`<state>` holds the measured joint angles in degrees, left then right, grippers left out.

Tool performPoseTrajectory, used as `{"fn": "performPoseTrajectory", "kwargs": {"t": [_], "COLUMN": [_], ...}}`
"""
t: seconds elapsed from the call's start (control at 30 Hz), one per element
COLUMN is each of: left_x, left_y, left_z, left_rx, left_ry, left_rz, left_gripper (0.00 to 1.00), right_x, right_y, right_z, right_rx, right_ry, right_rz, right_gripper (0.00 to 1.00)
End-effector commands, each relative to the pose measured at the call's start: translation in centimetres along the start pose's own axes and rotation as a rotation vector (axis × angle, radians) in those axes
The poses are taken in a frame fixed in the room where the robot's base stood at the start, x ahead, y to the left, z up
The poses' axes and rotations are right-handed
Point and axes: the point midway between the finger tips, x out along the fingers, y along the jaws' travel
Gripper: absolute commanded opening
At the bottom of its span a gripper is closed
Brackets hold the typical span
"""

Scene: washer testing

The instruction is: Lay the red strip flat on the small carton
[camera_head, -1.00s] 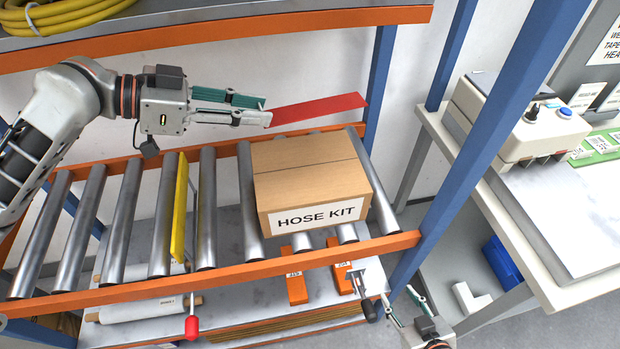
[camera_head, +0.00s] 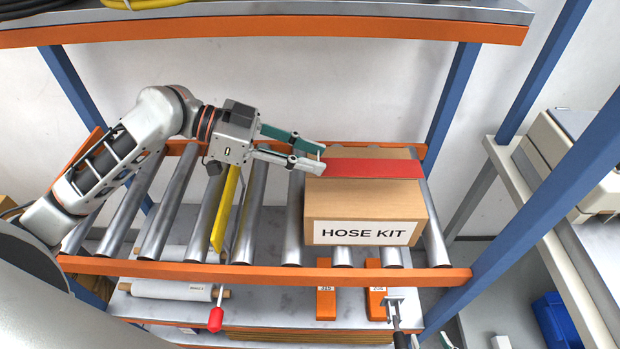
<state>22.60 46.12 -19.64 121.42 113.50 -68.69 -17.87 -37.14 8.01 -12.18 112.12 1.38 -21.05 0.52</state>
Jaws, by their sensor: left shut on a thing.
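The small carton (camera_head: 365,204), labelled HOSE KIT, sits on the roller conveyor at its right part. The red strip (camera_head: 374,168) extends right from my left gripper (camera_head: 322,158) and appears across the carton's top, toward the back. I cannot tell whether it touches the top or hangs just above it. My left gripper is shut on the strip's left end, at the carton's left edge.
A yellow upright plate (camera_head: 225,210) stands among the rollers left of the carton. An orange rail (camera_head: 270,275) runs along the conveyor's front. An orange-edged shelf (camera_head: 270,30) lies above. Blue posts (camera_head: 535,180) stand at right. Rollers between plate and carton are bare.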

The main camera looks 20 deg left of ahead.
Motion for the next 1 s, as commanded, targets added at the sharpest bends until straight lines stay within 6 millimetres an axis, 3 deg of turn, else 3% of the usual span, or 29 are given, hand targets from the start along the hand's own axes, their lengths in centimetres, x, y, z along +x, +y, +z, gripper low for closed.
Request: {"fn": "performPoseTrajectory", "kwargs": {"t": [0.3, 0.57, 0.9, 0.93, 1.0], "left_x": [1.0, 2.3, 2.4, 2.4, 2.4], "left_y": [0.0, 0.1, 0.0, 0.0, 0.0], "left_z": [2.3, 5.6, 5.9, 5.9, 5.8], "left_rx": [-0.001, -0.003, 0.000, 0.001, 0.001], "left_ry": [0.002, 0.000, -0.001, -0.001, 0.000], "left_rz": [0.001, 0.001, 0.000, 0.000, 0.000], "left_gripper": [0.15, 0.15, 0.15, 0.31, 0.42], "right_x": [0.1, 0.2, 0.3, 0.3, 0.3], "right_y": [0.0, 0.0, -0.1, 0.0, 0.0], "right_z": [0.3, 0.3, 0.4, 0.4, 0.4], "right_rx": [0.000, 0.001, 0.000, -0.001, -0.001], "right_ry": [-0.001, 0.003, 0.001, 0.002, 0.001], "right_rz": [0.000, 0.000, 0.000, 0.001, 0.001], "right_gripper": [0.40, 0.40, 0.40, 0.40, 0.40]}}
